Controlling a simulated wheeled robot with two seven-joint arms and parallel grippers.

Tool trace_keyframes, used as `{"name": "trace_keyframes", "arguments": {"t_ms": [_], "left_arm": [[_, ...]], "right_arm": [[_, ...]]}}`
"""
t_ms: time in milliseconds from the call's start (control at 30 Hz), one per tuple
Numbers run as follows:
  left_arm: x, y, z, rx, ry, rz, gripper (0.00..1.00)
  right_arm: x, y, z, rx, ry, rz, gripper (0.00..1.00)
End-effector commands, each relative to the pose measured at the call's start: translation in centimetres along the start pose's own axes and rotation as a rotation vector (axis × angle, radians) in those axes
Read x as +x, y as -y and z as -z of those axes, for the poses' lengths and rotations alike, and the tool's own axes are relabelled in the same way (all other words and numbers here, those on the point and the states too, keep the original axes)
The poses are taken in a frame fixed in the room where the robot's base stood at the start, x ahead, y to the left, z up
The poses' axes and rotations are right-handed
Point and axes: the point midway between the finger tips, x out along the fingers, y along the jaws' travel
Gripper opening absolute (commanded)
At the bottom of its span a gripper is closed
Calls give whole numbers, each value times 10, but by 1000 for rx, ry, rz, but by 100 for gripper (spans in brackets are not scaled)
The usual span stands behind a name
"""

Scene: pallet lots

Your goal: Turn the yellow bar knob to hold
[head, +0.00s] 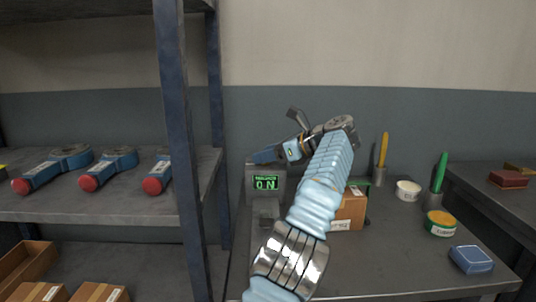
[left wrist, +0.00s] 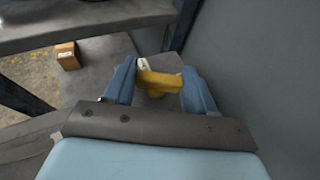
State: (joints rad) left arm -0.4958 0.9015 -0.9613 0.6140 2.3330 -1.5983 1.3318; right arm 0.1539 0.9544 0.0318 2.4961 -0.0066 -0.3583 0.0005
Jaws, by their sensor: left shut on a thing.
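The yellow bar knob (left wrist: 162,81) shows in the left wrist view, lying crosswise between the two blue fingers of my left gripper (left wrist: 160,86). The fingers are shut on its two ends. In the head view my left gripper (head: 265,156) reaches leftward over the top of a grey device (head: 265,205) on the table. The knob cannot be made out there behind the fingers. The device's green display (head: 265,183) reads "ON", with smaller, unclear text above it. My right gripper is in neither view.
A cardboard box (head: 349,210) stands right behind my left arm. Farther right on the table (head: 390,268) are a white tub (head: 408,191), a green tub (head: 440,223) and a blue box (head: 471,260). A dark shelf post (head: 180,150) rises left of the device.

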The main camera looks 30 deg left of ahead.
Motion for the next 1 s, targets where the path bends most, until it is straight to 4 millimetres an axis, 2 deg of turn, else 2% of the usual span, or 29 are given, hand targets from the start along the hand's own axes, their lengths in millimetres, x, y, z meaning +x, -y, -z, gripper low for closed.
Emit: {"name": "trace_keyframes", "arguments": {"t_ms": [267,300,433,1000], "left_arm": [[-1,0,-1,-4,0,2,25],[-1,0,-1,-4,0,2,61],[-1,0,-1,-4,0,1,81],[-2,1,0,15,4,29,81]], "right_arm": [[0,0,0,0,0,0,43],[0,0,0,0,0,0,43],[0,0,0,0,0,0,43],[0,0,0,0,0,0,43]]}}
